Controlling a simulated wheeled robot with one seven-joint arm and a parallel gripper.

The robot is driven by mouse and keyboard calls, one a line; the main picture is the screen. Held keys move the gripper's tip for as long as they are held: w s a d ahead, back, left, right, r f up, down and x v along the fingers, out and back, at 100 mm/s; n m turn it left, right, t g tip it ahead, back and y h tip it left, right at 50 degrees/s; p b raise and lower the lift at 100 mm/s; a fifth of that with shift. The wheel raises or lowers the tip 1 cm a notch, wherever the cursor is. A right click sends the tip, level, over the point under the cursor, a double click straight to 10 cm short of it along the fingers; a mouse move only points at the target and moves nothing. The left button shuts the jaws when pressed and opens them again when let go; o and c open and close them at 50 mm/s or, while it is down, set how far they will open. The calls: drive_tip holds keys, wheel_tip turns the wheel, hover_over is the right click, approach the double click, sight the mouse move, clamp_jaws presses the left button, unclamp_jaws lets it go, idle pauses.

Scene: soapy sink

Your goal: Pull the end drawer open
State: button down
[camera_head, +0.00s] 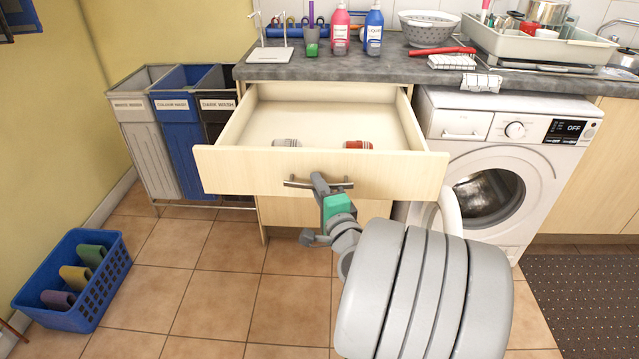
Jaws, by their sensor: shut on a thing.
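The end drawer (225,163) is a pale wood drawer under the left end of the grey worktop. It stands well open, with its inside in view from above. Its metal bar handle (297,183) runs across the middle of the front. My gripper (319,184) is at the handle and shut on it, near the handle's middle. My gripper and wrist hide part of the handle and of the front below it. Inside the drawer lie a grey and white item (287,143) and a red and white item (358,145).
A washing machine (460,150) stands right of the drawer, its round door ajar. Laundry bins (180,125) stand to the left. A blue basket (100,295) is on the floor at lower left. Bottles and a colander (430,30) stand on the worktop (400,68). The tiled floor (215,285) between is clear.

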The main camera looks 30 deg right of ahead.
drive_tip(key=shift+d, duration=0.1)
drive_tip(key=c, duration=1.4)
unclamp_jaws()
drive_tip(key=v, duration=0.8)
drive_tip(key=shift+w, duration=0.1)
